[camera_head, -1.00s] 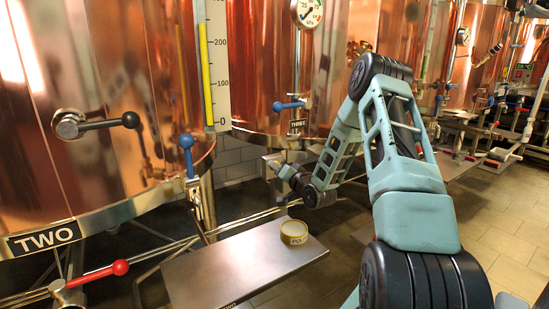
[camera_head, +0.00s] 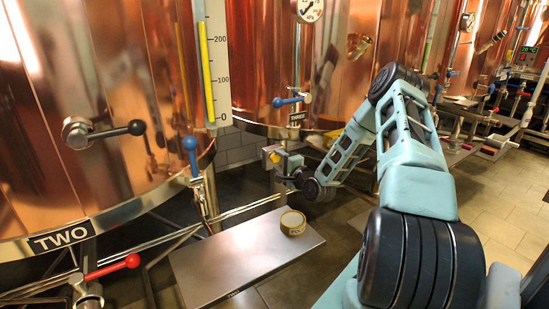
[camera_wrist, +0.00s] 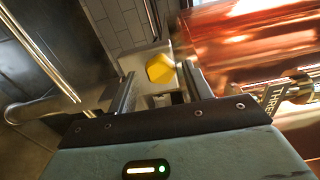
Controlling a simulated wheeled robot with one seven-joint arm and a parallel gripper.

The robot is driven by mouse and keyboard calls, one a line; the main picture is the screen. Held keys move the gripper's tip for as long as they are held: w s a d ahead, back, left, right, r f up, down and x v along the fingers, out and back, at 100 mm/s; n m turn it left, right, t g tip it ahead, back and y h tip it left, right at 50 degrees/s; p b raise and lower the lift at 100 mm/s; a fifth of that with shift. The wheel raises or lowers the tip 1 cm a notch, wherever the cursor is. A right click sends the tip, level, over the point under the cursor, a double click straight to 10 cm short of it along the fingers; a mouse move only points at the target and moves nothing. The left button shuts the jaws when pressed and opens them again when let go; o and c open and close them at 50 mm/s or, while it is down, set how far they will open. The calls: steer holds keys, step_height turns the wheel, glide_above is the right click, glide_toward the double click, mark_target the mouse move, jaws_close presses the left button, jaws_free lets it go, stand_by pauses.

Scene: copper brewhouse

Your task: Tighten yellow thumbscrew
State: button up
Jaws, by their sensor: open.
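The yellow thumbscrew (camera_wrist: 160,68) shows in the wrist view as a faceted knob in front of a pale grey block (camera_wrist: 139,60). My gripper (camera_wrist: 158,75) is open, with one finger to the left and one to the right of the knob in the picture. I cannot tell whether the knob is fully between the fingertips or just beyond them. In the head view the thumbscrew is a small yellow spot (camera_head: 274,157) low in front of tank three, and my gripper (camera_head: 279,166) is right beside it, partly hidden by my own wrist.
Copper tank two (camera_head: 90,110) is at left, with a black-knobbed lever (camera_head: 110,131), a blue-knobbed lever (camera_head: 190,147) and a red-handled valve (camera_head: 113,267). Tank three carries a blue valve handle (camera_head: 288,101).

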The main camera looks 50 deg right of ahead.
steer(key=shift+p+v, duration=0.5)
steer(key=shift+v, duration=2.05)
steer(key=p+v, duration=0.2)
steer(key=v, duration=1.5)
steer(key=shift+s+a, duration=0.2)
steer(key=shift+r, duration=0.1)
